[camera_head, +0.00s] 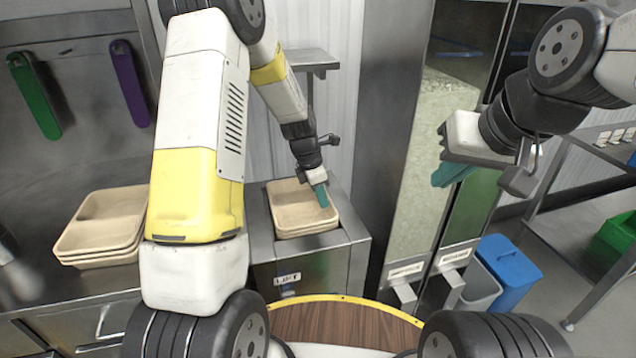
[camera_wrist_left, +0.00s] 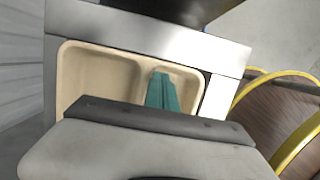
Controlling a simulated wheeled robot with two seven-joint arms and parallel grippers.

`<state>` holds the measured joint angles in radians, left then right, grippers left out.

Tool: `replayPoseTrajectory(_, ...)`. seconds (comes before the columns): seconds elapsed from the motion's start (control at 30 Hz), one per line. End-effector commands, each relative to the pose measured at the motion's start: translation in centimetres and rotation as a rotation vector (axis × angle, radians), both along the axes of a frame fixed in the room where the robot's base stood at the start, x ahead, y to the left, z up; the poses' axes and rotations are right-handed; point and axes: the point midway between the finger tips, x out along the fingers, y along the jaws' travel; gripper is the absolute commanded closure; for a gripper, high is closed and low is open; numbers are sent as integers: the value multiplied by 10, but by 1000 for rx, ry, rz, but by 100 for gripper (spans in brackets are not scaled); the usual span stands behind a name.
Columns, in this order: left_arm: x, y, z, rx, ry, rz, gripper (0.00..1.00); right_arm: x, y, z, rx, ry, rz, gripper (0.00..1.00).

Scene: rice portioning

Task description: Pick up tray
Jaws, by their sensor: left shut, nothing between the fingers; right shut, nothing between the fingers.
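A stack of beige trays (camera_head: 290,219) with compartments sits on a steel stand in the middle of the head view. The top tray also shows in the left wrist view (camera_wrist_left: 95,75), with a divider between its two visible compartments. My left gripper (camera_head: 321,198) is above this tray, at its right part, with its teal fingers shut and empty. In the left wrist view the fingers (camera_wrist_left: 162,92) point over the right compartment; whether they touch it I cannot tell. My right gripper (camera_head: 452,174) is raised at the right, away from the trays, shut and empty.
Another stack of beige trays (camera_head: 104,222) lies on the steel counter at the left. A green handle (camera_head: 34,95) and a purple handle (camera_head: 129,83) hang behind it. A blue bin (camera_head: 510,268) and a grey bin (camera_head: 480,287) stand on the floor at the right.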

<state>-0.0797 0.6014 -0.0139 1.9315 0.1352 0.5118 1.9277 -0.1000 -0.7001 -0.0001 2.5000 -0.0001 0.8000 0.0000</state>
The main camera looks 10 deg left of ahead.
Motion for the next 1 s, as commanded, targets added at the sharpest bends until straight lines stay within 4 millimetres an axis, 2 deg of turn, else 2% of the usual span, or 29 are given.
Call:
replayPoseTrajectory(0.47,3,-7,1,0,0,-1,100,0,0,0,0,0,0,100)
replayPoseTrajectory(0.8,22,-51,0,0,-1,-3,100,0,0,0,0,0,0,100)
replayPoseTrajectory(1.0,23,-52,1,0,0,1,100,0,0,0,0,0,0,100)
